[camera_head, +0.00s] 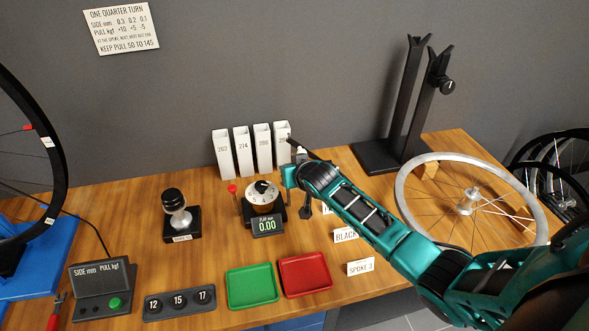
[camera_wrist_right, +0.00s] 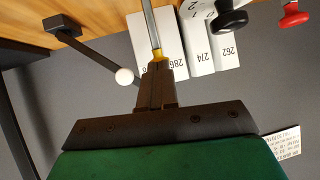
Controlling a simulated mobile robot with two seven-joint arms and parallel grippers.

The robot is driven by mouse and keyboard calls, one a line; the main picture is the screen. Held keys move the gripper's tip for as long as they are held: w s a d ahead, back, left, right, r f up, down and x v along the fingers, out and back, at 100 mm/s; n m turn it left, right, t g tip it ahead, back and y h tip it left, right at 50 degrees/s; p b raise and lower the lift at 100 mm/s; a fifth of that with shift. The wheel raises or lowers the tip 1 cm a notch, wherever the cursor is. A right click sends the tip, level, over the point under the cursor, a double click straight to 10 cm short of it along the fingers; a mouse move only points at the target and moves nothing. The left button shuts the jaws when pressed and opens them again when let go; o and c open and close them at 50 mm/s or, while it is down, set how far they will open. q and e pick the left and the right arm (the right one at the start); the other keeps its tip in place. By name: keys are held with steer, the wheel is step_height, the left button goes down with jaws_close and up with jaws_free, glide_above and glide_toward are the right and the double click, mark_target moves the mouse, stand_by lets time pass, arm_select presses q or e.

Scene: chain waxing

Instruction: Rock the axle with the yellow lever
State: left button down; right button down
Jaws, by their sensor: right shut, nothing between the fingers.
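My right gripper (camera_wrist_right: 156,72) is shut and empty in the right wrist view. A small yellow piece (camera_wrist_right: 156,54) at the end of a grey rod (camera_wrist_right: 149,22) shows just past the fingertips. I cannot tell whether it touches them or is the yellow lever. In the head view my right arm reaches in from the right, its hand over the table near the white tubes, the fingertips not clear. A silver axle-like part with a black top (camera_head: 175,212) stands upright on a black base to the left. My left gripper is out of view.
White numbered tubes (camera_head: 243,150) stand close behind the hand. A dial device (camera_head: 262,190) with a red knob is left of it. Green (camera_head: 252,303) and red trays (camera_head: 326,262) lie in front. A spoked wheel (camera_head: 407,203) and dark stand (camera_head: 375,155) are right. A white-tipped dark rod (camera_wrist_right: 98,52) is near the fingers.

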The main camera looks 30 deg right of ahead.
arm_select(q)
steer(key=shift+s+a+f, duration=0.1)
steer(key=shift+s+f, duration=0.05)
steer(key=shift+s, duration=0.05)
arm_select(e)
steer(key=shift+w+d+r, duration=0.1)
steer(key=shift+w+d, duration=0.1)
steer(key=shift+w, duration=0.55)
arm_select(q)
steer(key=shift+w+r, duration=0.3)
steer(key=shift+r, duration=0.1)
arm_select(e)
steer(key=shift+w+r, duration=0.1)
steer(key=shift+r, duration=0.15)
